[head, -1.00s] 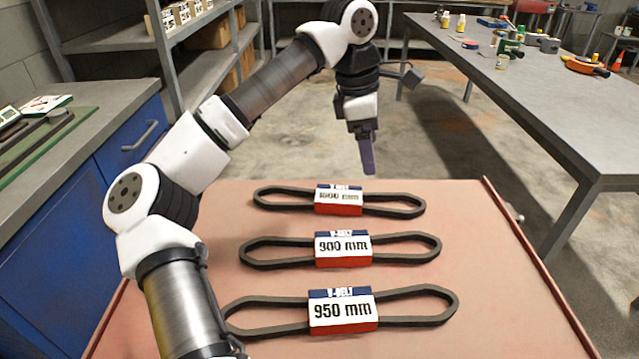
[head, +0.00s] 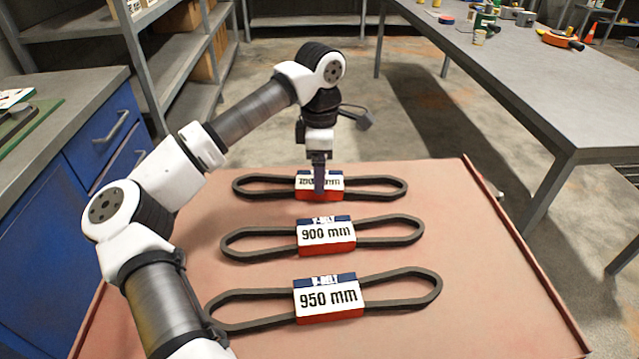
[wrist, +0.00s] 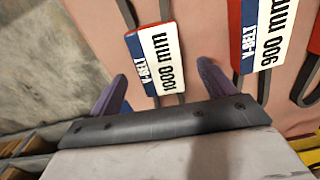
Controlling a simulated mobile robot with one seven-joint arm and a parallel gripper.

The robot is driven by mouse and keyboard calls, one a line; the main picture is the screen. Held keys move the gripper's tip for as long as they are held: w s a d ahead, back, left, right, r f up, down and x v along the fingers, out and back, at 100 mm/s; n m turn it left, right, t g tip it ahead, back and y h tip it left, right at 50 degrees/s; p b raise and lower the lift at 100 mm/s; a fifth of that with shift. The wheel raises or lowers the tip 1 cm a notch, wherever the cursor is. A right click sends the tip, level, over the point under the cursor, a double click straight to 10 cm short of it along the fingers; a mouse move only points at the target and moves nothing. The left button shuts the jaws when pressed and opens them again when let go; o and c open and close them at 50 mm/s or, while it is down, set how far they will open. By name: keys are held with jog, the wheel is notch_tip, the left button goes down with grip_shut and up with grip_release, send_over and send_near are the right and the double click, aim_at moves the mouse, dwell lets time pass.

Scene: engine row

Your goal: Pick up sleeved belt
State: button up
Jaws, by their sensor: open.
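Three sleeved V-belts lie in a row on a reddish tray top. The far belt's sleeve (head: 334,184) is partly hidden by my gripper in the head view; in the wrist view its sleeve (wrist: 154,58) reads 1000 mm. The middle belt's sleeve (head: 326,236) reads 900 mm and also shows in the wrist view (wrist: 270,36). The near belt's sleeve (head: 328,299) reads 950 mm. My gripper (head: 319,188) is open and empty at the far belt. In the wrist view its purple fingers (wrist: 163,88) stand apart, with the 1000 mm sleeve between and ahead of them.
The tray top (head: 440,205) has a raised rim at the right and free room right of the belts. A grey workbench (head: 520,90) with tools stands at the right. A blue cabinet (head: 60,215) and grey shelving (head: 190,85) stand at the left.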

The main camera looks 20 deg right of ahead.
jog(key=shift+w+f+p, duration=0.1)
jog(key=shift+f+p, duration=0.25)
jog(key=shift+f, duration=1.65)
jog(key=c, duration=1.1)
jog(key=shift+c, duration=0.4)
jog(key=shift+r, duration=0.15)
